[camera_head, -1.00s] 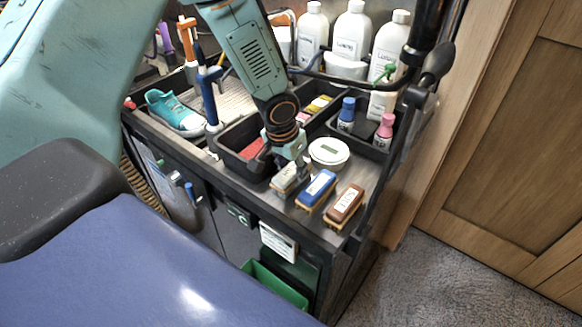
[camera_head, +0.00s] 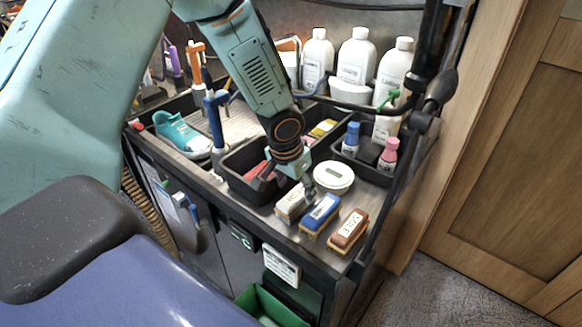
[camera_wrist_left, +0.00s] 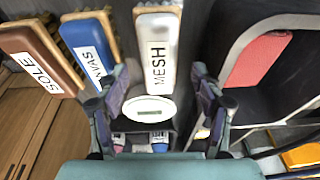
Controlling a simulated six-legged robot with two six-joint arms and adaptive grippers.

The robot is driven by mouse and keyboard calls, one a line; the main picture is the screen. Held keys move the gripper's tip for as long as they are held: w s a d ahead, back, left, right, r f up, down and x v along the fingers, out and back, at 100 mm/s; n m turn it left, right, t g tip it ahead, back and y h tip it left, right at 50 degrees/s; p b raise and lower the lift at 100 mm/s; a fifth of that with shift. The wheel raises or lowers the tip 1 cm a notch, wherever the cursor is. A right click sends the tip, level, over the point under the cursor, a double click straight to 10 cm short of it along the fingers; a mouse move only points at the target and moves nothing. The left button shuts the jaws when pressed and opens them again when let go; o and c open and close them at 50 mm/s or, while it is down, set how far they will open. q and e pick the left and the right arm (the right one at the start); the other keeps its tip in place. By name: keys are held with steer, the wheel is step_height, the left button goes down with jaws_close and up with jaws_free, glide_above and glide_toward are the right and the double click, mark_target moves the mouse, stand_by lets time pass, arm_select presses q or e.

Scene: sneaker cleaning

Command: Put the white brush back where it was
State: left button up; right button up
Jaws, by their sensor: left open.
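The white brush (camera_head: 292,203), labelled MESH in the left wrist view (camera_wrist_left: 158,45), lies on the front of the bench top, left of the blue brush (camera_head: 320,213) and the brown brush (camera_head: 348,229). The three stand side by side in a row. My left gripper (camera_head: 289,180) is open and empty, just behind the white brush. In the left wrist view its fingers (camera_wrist_left: 160,92) stand apart on either side of the brush's near end, with no grip on it. My right gripper is not in view.
A round white container (camera_head: 333,177) stands close behind the brushes. A black divided tray (camera_head: 247,187) is at the left, with a blue bottle (camera_head: 351,138) and pink bottle (camera_head: 388,154) at the right. A teal sneaker (camera_head: 180,134) sits at far left.

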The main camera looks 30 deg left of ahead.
arm_select(q)
steer(key=v, duration=1)
steer(key=shift+g+h, duration=0.6)
steer(key=s+d+f, duration=0.1)
steer(key=s+f, duration=0.1)
steer(key=f, duration=0.1)
steer(key=s+d+f, duration=0.2)
steer(key=f, duration=0.1)
steer(key=s+d+f, duration=0.2)
steer(key=f, duration=0.1)
steer(key=shift+d, duration=0.15)
steer(key=s+d+f, duration=0.1)
steer(key=s+f, duration=0.6)
steer(key=s, duration=0.4)
steer(key=s+d+f+n+g+y, duration=0.1)
steer(key=s+f, duration=0.7)
steer(key=s, duration=0.3)
steer(key=shift+s+d+g, duration=0.3)
steer(key=shift+s+d, duration=0.1)
steer(key=shift+w, duration=0.1)
